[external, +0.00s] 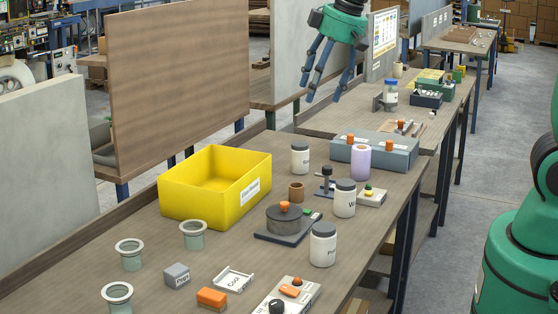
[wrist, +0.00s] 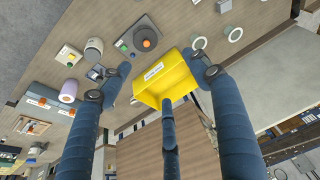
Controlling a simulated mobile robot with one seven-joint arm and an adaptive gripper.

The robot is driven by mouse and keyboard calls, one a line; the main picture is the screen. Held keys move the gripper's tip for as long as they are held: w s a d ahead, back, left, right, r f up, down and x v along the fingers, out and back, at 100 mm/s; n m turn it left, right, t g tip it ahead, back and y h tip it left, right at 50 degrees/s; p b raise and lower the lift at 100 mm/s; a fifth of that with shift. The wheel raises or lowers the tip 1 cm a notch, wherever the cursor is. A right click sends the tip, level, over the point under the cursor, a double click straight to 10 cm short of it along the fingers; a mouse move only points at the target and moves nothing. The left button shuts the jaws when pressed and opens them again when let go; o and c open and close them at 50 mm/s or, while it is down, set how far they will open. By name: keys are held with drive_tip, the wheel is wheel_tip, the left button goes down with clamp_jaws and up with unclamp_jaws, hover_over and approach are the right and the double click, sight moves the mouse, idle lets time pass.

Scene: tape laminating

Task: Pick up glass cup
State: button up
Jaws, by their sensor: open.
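Three greenish glass cups with pale rims stand upright at the left front of the workbench in the external view: a back one (external: 192,236), a left one (external: 130,256) and a front one (external: 118,298). In the wrist view, rounded rims show at the top right, one cup (wrist: 235,34) and another (wrist: 199,43) beside a finger. My gripper (external: 326,88) is open and empty, with three dark blue fingers spread. It hangs high above the far part of the bench, well away from the cups.
A yellow bin (external: 248,200) stands between my gripper and the cups; it also shows in the wrist view (wrist: 178,80). White jars (external: 323,247), a lavender cylinder (external: 361,162) and a grey box (external: 399,157) stand to the right. A grey block (external: 177,275) sits near the cups.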

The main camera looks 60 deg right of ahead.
drive_tip(key=w+a+f+g+p, duration=0.1)
drive_tip(key=w+a+f+p, duration=0.25)
drive_tip(key=w, duration=0.55)
drive_tip(key=w+a+f+p, duration=0.3)
drive_tip(key=w+f, duration=0.2)
drive_tip(key=w, duration=0.3)
drive_tip(key=w+a+f+p, duration=0.2)
drive_tip(key=w+f, duration=0.2)
drive_tip(key=f, duration=0.3)
drive_tip(key=w+a+f+n+g+p, duration=0.1)
drive_tip(key=w+a+f+p, duration=0.2)
drive_tip(key=w+f, duration=0.2)
wheel_tip(320, 180, down, 2)
drive_tip(key=shift+a+f, duration=0.2)
hover_over(193, 227)
drive_tip(key=s+a, duration=0.2)
wheel_tip(193, 227, down, 9)
drive_tip(key=shift+d+r+p, duration=0.2)
drive_tip(key=shift+p, duration=0.2)
drive_tip(key=shift+s, duration=0.1)
drive_tip(key=shift+f, duration=0.1)
drive_tip(key=shift+w+f+p, duration=0.2)
drive_tip(key=shift+w+f, duration=0.05)
drive_tip(key=shift+f, duration=1)
drive_tip(key=shift+w+f+p, duration=0.15)
drive_tip(key=shift+w+f, duration=0.05)
drive_tip(key=shift+f, duration=1)
